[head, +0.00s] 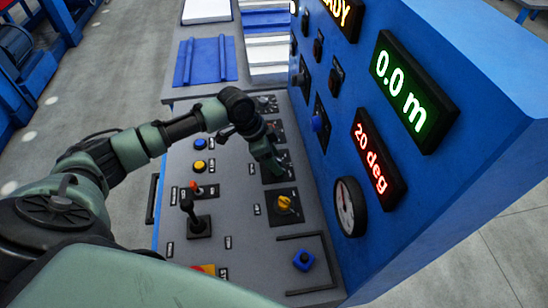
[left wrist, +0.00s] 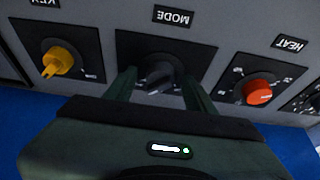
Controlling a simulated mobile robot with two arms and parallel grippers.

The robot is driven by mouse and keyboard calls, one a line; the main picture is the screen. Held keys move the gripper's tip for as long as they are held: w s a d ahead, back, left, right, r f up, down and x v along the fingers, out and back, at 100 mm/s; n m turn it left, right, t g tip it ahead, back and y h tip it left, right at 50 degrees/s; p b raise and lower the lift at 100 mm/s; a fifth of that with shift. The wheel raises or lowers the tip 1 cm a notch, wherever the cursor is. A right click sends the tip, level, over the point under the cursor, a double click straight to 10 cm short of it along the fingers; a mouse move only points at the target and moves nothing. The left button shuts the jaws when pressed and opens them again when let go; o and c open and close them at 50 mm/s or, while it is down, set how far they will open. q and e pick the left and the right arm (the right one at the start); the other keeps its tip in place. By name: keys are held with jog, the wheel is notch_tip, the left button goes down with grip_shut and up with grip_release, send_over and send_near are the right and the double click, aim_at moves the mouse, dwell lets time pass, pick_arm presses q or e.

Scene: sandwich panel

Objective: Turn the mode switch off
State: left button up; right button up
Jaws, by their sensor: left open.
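The mode switch is a dark rotary knob (left wrist: 161,76) on a black square plate under an upside-down MODE label (left wrist: 172,17) in the left wrist view. My left gripper (head: 273,168) is open above the console, with its arm coming in from the left in the head view. In the left wrist view its two fingers stand on either side of the mode knob, with gaps visible. In the head view the gripper largely hides the knob. I cannot tell the marked position of the knob. My right gripper is in neither view.
A yellow key switch (left wrist: 58,62) and a red heat knob (left wrist: 258,92) flank the mode switch. A black joystick (head: 190,213) and several buttons share the console. A blue upright panel (head: 310,150) with displays and a gauge (head: 349,206) rises close at the right.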

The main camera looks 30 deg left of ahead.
pick_arm(q)
grip_shut()
jog(key=shift+r+n+p, duration=0.2)
jog(key=shift+n+p, duration=0.1)
jog(key=shift+p, duration=0.55)
jog(key=n+y+p, duration=0.1)
jog(key=n+p, duration=0.2)
jog(key=p, duration=0.1)
jog(key=n+t+y+p, duration=0.1)
jog(key=n+p, duration=0.2)
jog(key=p, duration=0.2)
jog(key=shift+s+d+r+p, duration=0.1)
jog(key=shift+d+p, duration=0.1)
jog(key=shift+p, duration=0.1)
jog(key=shift+f+n+t+y+p, duration=0.25)
jog(key=shift+n+y+p, duration=0.25)
jog(key=shift+n+p, duration=0.7)
grip_release()
jog(key=v, duration=0.7)
jog(key=shift+s+r, duration=0.15)
jog(key=shift+r, duration=0.2)
